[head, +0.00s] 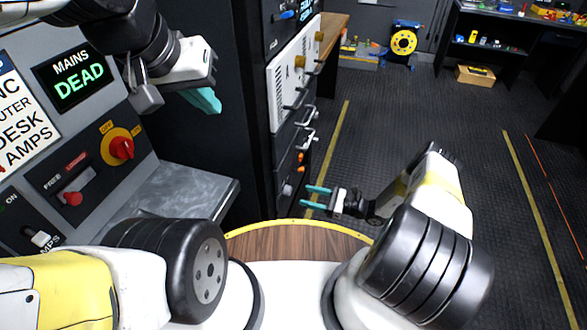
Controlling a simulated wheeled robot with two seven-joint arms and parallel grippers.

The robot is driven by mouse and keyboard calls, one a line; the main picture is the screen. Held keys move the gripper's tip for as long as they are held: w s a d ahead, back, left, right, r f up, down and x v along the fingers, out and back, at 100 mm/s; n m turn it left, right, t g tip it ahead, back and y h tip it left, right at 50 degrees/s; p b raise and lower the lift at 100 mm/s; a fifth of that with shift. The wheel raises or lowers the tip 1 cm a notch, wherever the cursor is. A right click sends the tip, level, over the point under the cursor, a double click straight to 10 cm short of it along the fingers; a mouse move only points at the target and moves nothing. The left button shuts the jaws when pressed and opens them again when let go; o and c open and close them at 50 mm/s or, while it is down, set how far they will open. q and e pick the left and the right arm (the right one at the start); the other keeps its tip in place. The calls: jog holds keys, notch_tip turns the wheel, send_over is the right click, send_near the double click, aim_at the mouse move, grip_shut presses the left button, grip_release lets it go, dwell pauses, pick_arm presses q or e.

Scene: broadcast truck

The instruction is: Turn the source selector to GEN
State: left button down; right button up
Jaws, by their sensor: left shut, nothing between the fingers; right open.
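A grey sloped panel on the left carries a red rotary knob (121,148) on a round yellow plate; small yellow labels sit around it, too small to read surely. I cannot tell from the markings whether this knob is the source selector, and no GEN label is readable. My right gripper (318,198) is open and empty, low in front of the rack, far from the panel.
A slider with a red knob (73,198) and a toggle switch (40,238) sit lower on the panel. A grey ledge (190,187) juts out below. A black equipment rack (285,140) stands to the right. Open floor (430,120) lies beyond, with a cable reel (403,42) at the back.

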aim_at(288, 191)
jog(key=x, duration=0.6)
jog(key=shift+a, duration=0.1)
jog(key=shift+c, duration=0.5)
grip_shut()
